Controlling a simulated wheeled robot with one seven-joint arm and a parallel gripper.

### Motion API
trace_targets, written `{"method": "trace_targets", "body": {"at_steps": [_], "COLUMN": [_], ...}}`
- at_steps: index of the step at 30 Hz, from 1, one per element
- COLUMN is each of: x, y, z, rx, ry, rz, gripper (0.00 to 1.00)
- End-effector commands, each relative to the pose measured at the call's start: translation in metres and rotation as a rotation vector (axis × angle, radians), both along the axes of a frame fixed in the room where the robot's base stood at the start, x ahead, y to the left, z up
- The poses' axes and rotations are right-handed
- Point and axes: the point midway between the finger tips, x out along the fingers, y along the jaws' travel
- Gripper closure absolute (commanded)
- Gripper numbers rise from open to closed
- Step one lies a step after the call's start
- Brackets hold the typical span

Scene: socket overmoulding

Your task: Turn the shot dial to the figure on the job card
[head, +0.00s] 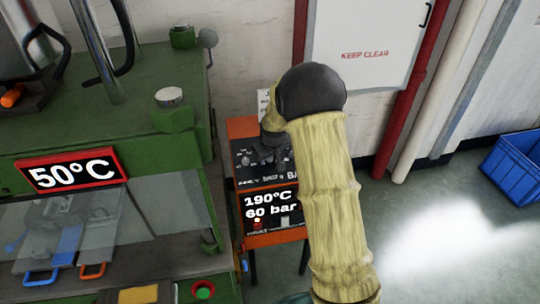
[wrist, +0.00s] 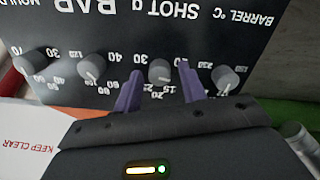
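The shot dial (wrist: 160,71) is a small grey knob below the "SHOT g" label on the dark control panel (wrist: 120,30), upside down in the wrist view. My gripper (wrist: 159,72) is open, with one purple finger on each side of this knob. A gap shows beside each finger, and I cannot tell how deep the fingers reach. The dial's pointer is not clear. In the head view my gripper (head: 268,150) is at the panel of the orange cabinet (head: 276,237), and my arm covers part of it. A white paper (head: 263,101), perhaps the job card, is mostly hidden; its figure is unreadable.
Similar knobs flank it: the bar knob (wrist: 92,67), the barrel knob (wrist: 226,78) and the mould knob (wrist: 28,63). The cabinet display (head: 270,205) reads 190°C and 60 bar. A green press (head: 60,140) stands left; a blue crate (head: 514,168) lies right.

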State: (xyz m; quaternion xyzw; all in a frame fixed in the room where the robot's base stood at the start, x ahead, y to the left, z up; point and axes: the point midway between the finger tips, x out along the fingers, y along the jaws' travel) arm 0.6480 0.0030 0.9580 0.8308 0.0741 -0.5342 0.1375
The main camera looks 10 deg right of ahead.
Motion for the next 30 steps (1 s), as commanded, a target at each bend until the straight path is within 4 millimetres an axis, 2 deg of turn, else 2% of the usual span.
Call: {"method": "trace_targets", "body": {"at_steps": [9,14,19,30], "x": [0.000,-0.003,-0.013,-0.041], "y": [0.000,0.000,0.001,0.003], "z": [0.001,0.009,0.029,0.092], "rx": [0.000,0.001,0.001,0.001], "ry": [0.000,-0.001,-0.003,-0.005], "rz": [-0.001,-0.002,-0.002,-0.001], "gripper": [0.54,0.54,0.54,0.54]}}
